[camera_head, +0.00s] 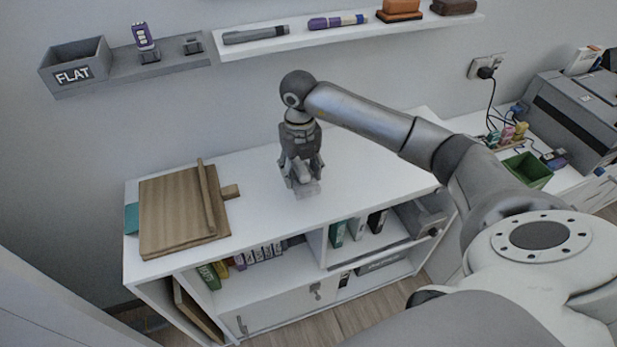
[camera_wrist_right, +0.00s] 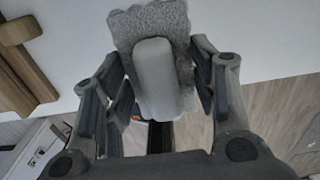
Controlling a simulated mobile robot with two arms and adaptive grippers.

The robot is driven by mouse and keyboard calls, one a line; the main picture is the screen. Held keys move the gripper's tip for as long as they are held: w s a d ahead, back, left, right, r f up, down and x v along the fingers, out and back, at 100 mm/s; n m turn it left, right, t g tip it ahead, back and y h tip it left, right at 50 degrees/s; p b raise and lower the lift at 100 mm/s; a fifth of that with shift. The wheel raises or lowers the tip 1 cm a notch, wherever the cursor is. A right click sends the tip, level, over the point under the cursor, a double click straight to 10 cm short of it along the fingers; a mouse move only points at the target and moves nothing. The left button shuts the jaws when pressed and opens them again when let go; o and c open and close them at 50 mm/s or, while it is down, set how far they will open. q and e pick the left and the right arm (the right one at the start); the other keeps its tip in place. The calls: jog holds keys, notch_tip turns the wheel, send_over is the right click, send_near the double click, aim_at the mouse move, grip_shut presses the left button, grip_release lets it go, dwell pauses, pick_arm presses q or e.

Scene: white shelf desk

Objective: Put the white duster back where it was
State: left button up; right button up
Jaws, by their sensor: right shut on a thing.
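My right gripper (camera_head: 302,172) points down over the white desk top (camera_head: 362,165), right of the wooden board. It is shut on the white duster (camera_head: 307,190); only the duster's pale lower end shows below the fingers. In the right wrist view the duster has a white handle (camera_wrist_right: 155,72) between the fingers and a fuzzy grey pad (camera_wrist_right: 150,22). I cannot tell whether the duster touches the desk top. My left gripper is not in view.
A wooden board (camera_head: 165,215) lies on the desk's left. A white wall shelf (camera_head: 285,42) holds a grey marker (camera_head: 255,35), a purple marker (camera_head: 335,21) and brown blocks (camera_head: 400,8). A grey "FLAT" box (camera_head: 75,68) is left of it. The desk top around my gripper is clear.

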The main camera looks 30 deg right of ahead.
aim_at(308, 181)
jog(key=shift+w+d+f, duration=0.2)
jog(key=shift+d+f, duration=0.65)
jog(key=shift+f, duration=0.25)
jog(key=f, duration=0.1)
jog(key=f+p, duration=0.1)
jog(key=f, duration=0.1)
jog(key=shift+d+p, duration=0.3)
jog(key=shift+d, duration=0.05)
jog(key=shift+f, duration=0.4)
jog(key=o, duration=0.9)
notch_tip(308, 181, up, 12)
jog(key=shift+r+b, duration=0.1)
jog(key=shift+b, duration=1.05)
jog(key=shift+a, duration=0.1)
